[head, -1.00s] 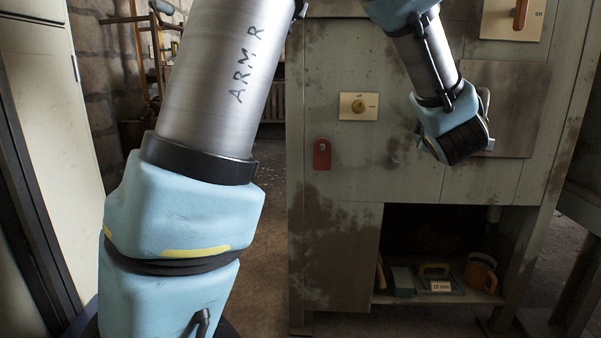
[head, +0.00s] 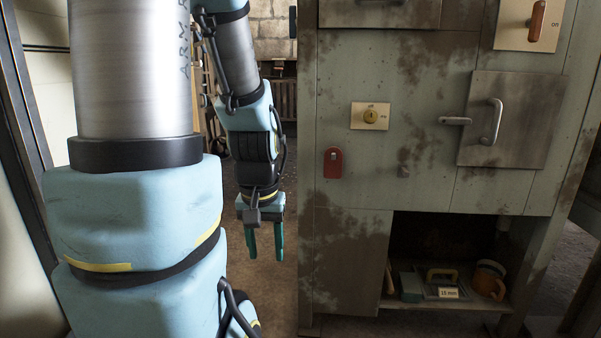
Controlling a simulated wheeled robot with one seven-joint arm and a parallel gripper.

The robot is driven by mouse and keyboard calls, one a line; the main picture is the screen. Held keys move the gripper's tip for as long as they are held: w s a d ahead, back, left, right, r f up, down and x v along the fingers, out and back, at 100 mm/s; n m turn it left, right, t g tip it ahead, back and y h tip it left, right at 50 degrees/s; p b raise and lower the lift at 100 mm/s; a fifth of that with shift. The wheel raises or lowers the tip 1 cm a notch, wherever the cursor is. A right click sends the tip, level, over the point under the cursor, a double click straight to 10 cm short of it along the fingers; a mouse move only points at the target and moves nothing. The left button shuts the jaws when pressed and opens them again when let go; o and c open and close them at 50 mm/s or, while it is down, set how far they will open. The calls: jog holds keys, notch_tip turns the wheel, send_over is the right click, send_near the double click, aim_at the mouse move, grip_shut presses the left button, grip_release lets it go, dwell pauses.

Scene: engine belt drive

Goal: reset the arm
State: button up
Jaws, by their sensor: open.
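My arm is folded in the left half of the head view, its thick lower links near the left edge. My gripper (head: 264,243) hangs at the end of the arm with its two green fingers pointing down. The fingers are apart, with nothing between them. It is left of the grey cabinet, in front of the floor gap, and looks clear of the cabinet.
The worn grey cabinet (head: 350,235) fills the right half. It bears a yellow key switch (head: 370,116), a red tag (head: 333,162), a panel with a handle (head: 492,122) and a lever switch (head: 537,24).

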notch_tip(320, 180, up, 35)
jog(key=p, duration=3.3)
